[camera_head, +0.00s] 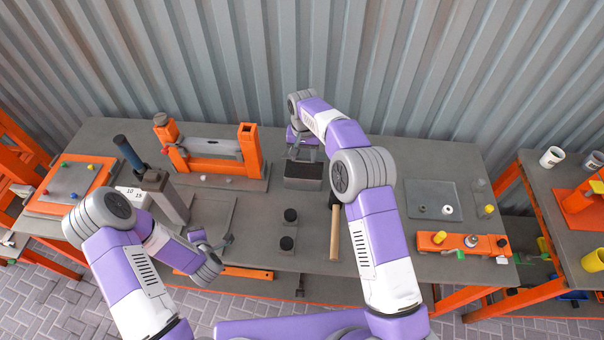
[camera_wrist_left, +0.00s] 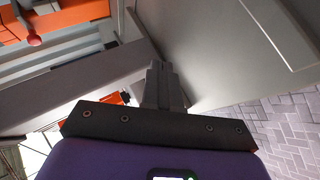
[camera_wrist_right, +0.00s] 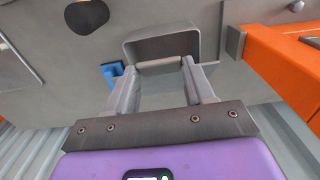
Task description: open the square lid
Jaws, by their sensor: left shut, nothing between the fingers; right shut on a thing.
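A small grey square box (camera_head: 303,184) with a dark top stands near the back middle of the workbench. My right gripper (camera_head: 304,155) is over its far side. In the right wrist view, my right gripper's fingers (camera_wrist_right: 161,72) are shut on a small grey bar, which I take for the lid's edge or handle, at the rim of the grey box (camera_wrist_right: 135,47). I cannot tell how far the lid is raised. My left gripper (camera_head: 222,244) is shut and empty over the bench's front left; its closed fingers also show in the left wrist view (camera_wrist_left: 162,85).
Two dark round pieces (camera_head: 290,215) and a wooden-handled tool (camera_head: 335,232) lie in front of the box. An orange frame (camera_head: 248,150) stands left of it, with a grey post (camera_head: 165,195) farther left. A grey tray (camera_head: 433,200) and orange block (camera_head: 462,243) are at the right.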

